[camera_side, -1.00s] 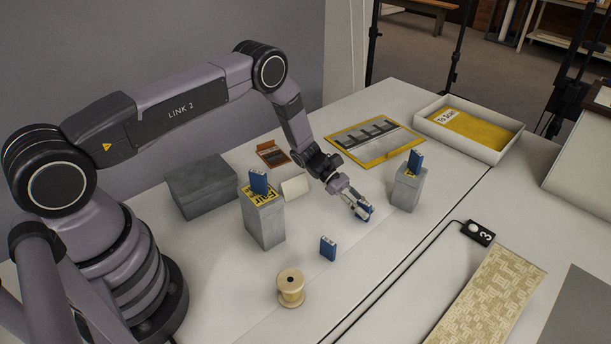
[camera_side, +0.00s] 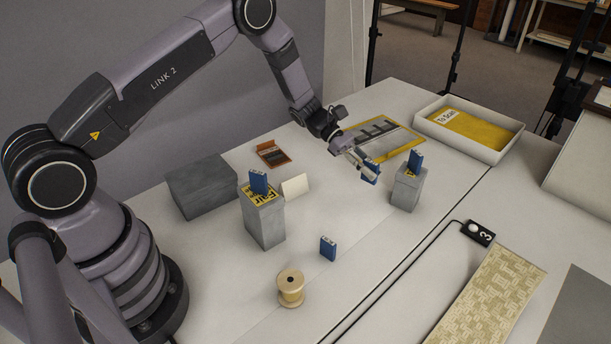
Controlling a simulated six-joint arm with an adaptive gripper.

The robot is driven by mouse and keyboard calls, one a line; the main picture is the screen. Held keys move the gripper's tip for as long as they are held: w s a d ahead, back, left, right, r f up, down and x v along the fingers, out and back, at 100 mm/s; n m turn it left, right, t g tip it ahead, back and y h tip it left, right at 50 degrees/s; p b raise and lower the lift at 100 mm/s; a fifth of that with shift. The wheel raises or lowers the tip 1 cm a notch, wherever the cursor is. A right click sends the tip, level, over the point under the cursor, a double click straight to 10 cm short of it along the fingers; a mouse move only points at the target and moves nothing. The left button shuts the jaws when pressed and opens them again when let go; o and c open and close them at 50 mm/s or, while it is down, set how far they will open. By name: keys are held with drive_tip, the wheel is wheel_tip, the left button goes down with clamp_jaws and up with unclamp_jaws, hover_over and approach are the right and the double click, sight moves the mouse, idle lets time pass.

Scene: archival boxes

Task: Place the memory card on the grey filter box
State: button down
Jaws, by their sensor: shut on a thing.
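My gripper (camera_side: 364,168) is shut on a blue memory card (camera_side: 372,173) and holds it above the table, just left of the small grey block (camera_side: 407,191). The fingers hide part of the card. A wide, low grey box (camera_side: 203,187) at the left, with a bare flat top, looks like the grey filter box. No label on it is readable.
A folded white card (camera_side: 295,187) and a brown case (camera_side: 272,153) lie between my gripper and the wide box. A wooden spool (camera_side: 290,287) stands at the front. A yellow-edged sheet (camera_side: 383,140) and a white tray (camera_side: 488,151) are at the back.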

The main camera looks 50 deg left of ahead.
wheel_tip(320, 180, up, 16)
drive_tip(key=s+a+f+m+g+y, duration=0.1)
drive_tip(key=s+a+f+m+g, duration=0.1)
drive_tip(key=s+f+m+g, duration=0.3)
drive_tip(key=s+a+f+m+g, duration=0.1)
drive_tip(key=s+a+m+g, duration=0.15)
drive_tip(key=s, duration=0.35)
wheel_tip(320, 180, up, 6)
drive_tip(key=m+t+y, duration=0.1)
drive_tip(key=m+y, duration=2.4)
hover_over(200, 174)
wheel_tip(200, 174, down, 20)
drive_tip(key=shift+a+r, duration=0.1)
drive_tip(key=shift+r, duration=0.15)
drive_tip(key=shift+f, duration=0.1)
drive_tip(key=c, duration=1.1)
unclamp_jaws()
drive_tip(key=shift+c, duration=0.2)
